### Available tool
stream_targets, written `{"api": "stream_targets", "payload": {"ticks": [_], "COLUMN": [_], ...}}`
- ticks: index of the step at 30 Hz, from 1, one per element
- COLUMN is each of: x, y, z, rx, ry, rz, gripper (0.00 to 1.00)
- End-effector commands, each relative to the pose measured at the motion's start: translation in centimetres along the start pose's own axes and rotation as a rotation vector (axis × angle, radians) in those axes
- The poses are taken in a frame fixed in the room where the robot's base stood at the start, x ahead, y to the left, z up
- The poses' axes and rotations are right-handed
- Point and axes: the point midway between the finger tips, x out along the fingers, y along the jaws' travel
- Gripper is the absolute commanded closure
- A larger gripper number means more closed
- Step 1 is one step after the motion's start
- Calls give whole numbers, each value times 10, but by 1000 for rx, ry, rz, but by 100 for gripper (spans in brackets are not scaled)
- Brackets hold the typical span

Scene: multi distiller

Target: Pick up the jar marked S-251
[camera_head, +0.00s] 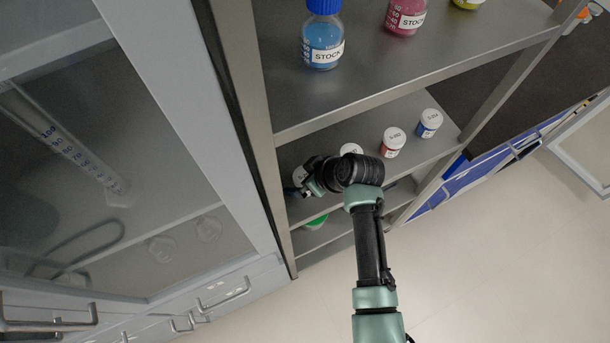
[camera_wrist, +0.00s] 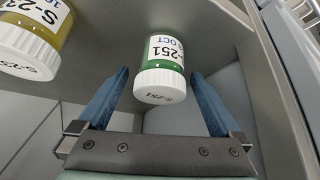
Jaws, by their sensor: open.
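The jar marked S-251 (camera_wrist: 160,68) has a white lid, green contents and a white label. In the wrist view it stands on the shelf, appearing inverted, with its lid toward me. My gripper (camera_wrist: 160,76) is open, with one blue finger on each side of the jar and a visible gap on both sides.
A yellow jar marked S-23-something (camera_wrist: 33,38) stands nearby. Red (camera_head: 393,142) and blue (camera_head: 430,123) jars stand farther right on the middle shelf (camera_head: 375,127). The upper shelf (camera_head: 420,63) holds STOCK bottles (camera_head: 322,38). A shelf post (camera_head: 262,150) is close at left.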

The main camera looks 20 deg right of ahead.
Motion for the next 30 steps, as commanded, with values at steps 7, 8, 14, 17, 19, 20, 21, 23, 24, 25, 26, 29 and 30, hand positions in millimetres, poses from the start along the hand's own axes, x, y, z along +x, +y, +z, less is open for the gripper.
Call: {"api": "stream_targets", "payload": {"ticks": [7, 8, 14, 17, 19, 20, 21, 23, 24, 25, 26, 29, 30], "x": [21, 22, 22, 22, 22, 22, 22, 22, 22, 22, 22, 22, 22], "y": [0, 0, 0, 0, 0, 0, 0, 0, 0, 0, 0, 0, 0], "z": [0, 0, 0, 0, 0, 0, 0, 0, 0, 0, 0, 0, 0], "rx": [-1, -1, 0, 0, 0, 0, 0, 0, 0, 0, 0, 0, 0], "ry": [-1, -1, 1, 1, 1, 0, 0, 0, 0, 0, 0, 0, 0], "rz": [-2, -1, -1, -1, -1, -1, -1, -1, -1, -1, -1, -1, -1], "gripper": [0, 0, 0, 14, 27, 32, 40, 50, 58, 63, 68, 86, 93]}}
